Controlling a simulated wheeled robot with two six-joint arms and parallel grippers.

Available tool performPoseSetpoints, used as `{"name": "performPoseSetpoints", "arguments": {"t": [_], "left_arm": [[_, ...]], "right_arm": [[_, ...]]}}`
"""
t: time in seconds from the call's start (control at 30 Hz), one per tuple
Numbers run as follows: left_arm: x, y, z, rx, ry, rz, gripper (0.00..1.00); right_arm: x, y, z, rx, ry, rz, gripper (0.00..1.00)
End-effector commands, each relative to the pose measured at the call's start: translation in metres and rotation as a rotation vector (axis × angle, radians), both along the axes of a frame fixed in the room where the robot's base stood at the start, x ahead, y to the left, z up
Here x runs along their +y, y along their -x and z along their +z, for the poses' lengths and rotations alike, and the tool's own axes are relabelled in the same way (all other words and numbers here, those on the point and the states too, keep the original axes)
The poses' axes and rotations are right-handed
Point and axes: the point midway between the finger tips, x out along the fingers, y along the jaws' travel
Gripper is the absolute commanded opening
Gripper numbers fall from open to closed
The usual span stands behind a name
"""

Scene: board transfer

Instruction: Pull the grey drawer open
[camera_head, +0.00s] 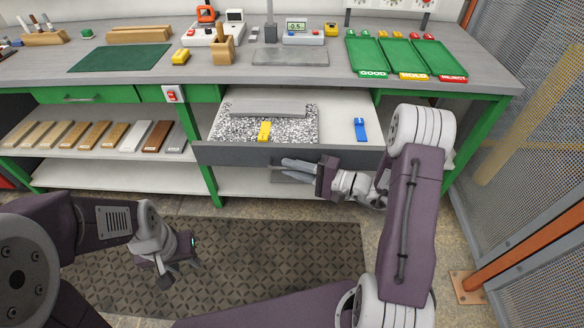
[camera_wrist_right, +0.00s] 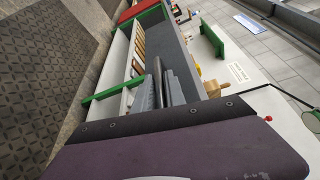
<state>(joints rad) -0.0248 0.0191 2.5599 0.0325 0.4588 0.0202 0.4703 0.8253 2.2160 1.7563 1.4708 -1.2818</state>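The grey drawer (camera_head: 220,153) stands well out from under the bench, so its inside shows from above in the head view. Its dark grey front also shows in the right wrist view (camera_wrist_right: 172,45). My right gripper (camera_head: 292,169) is at the drawer's front, right of its middle, with its fingers close together. The fingers also show in the right wrist view (camera_wrist_right: 160,82) against the front. They appear shut on the drawer's handle, which they mostly hide. My left gripper (camera_head: 178,272) hangs over the floor mat, away from the drawer, and its finger gap is unclear.
In the drawer lie a speckled foam block (camera_head: 285,127), a yellow piece (camera_head: 264,131) and a blue piece (camera_head: 360,129). A closed green drawer (camera_head: 85,95) is at left, above a shelf of several boards. Green trays (camera_head: 405,58) stand on the bench. A mesh fence (camera_head: 535,150) bounds the right.

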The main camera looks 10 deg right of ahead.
Motion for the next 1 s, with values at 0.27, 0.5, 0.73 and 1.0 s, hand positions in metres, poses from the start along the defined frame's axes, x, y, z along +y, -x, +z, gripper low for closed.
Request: {"name": "performPoseSetpoints", "arguments": {"t": [0.27,0.5,0.73,1.0], "left_arm": [[0.0,0.0,0.0,0.0,0.0,0.0,0.36],[0.0,0.0,0.001,0.0,0.0,0.0,0.36],[0.0,0.0,0.004,0.0,0.0,0.0,0.36],[0.0,0.0,0.005,0.0,0.0,0.0,0.36]], "right_arm": [[0.0,0.0,0.0,-0.001,-0.001,0.0,0.32],[-0.015,0.009,0.002,-0.001,-0.001,-0.005,0.32],[-0.051,0.038,0.006,-0.001,0.0,-0.006,0.32],[-0.071,0.055,0.007,0.0,0.0,-0.001,0.32]]}}
